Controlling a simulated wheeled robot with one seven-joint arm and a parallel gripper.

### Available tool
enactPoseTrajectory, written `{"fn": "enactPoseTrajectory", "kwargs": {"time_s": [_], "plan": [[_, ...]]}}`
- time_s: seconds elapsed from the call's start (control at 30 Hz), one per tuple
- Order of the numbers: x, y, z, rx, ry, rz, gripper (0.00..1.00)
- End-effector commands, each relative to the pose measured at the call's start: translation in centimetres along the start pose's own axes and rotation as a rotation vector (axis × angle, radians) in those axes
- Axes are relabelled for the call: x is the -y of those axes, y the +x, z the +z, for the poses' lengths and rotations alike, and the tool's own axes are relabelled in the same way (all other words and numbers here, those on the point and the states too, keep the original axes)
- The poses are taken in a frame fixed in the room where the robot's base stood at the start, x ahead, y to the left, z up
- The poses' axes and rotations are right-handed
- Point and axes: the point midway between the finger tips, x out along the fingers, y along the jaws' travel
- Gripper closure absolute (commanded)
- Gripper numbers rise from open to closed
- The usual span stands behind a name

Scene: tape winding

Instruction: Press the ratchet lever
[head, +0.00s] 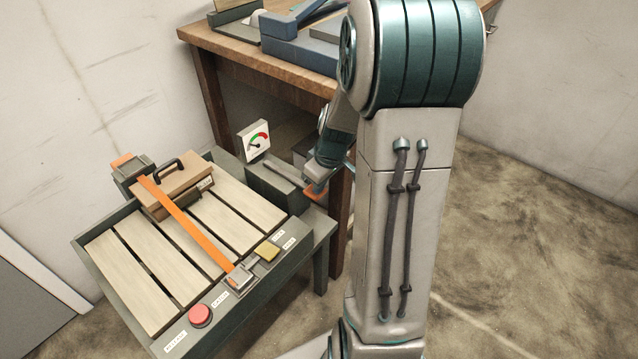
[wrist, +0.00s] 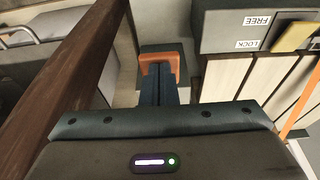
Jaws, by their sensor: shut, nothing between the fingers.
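The ratchet lever is a grey bar running from a dark housing (head: 268,187) beside the slatted platform, with an orange grip (head: 316,191) at its end. The orange grip also shows in the wrist view (wrist: 160,61), straight ahead of the fingertips. My gripper (wrist: 165,82) is shut and empty, its dark fingers pointing at the grip. The fingertips overlap the grip's lower edge in that view; I cannot tell whether they touch it. In the head view my arm partly hides the gripper (head: 320,178), which is just above the grip.
A gauge (head: 254,140) stands on the housing. An orange strap (head: 190,228) crosses a brown case (head: 178,183) on the slatted platform (head: 125,264). A red button (head: 201,315) and yellow block (head: 267,251) sit on its front edge. A wooden bench (head: 215,55) stands close behind.

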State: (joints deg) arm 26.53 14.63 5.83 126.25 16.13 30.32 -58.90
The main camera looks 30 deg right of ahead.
Motion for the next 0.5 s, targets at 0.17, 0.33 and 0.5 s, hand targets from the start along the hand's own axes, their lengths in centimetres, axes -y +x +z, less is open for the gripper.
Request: {"fn": "enactPoseTrajectory", "kwargs": {"time_s": [0.17, 0.33, 0.5], "plan": [[0.2, 0.6, 0.7, 0.014, 0.005, -0.011, 1.00], [0.2, -0.7, 0.4, 0.013, 0.004, -0.010, 1.00], [0.3, -3.7, -0.7, 0.004, -0.004, -0.003, 1.00]]}}
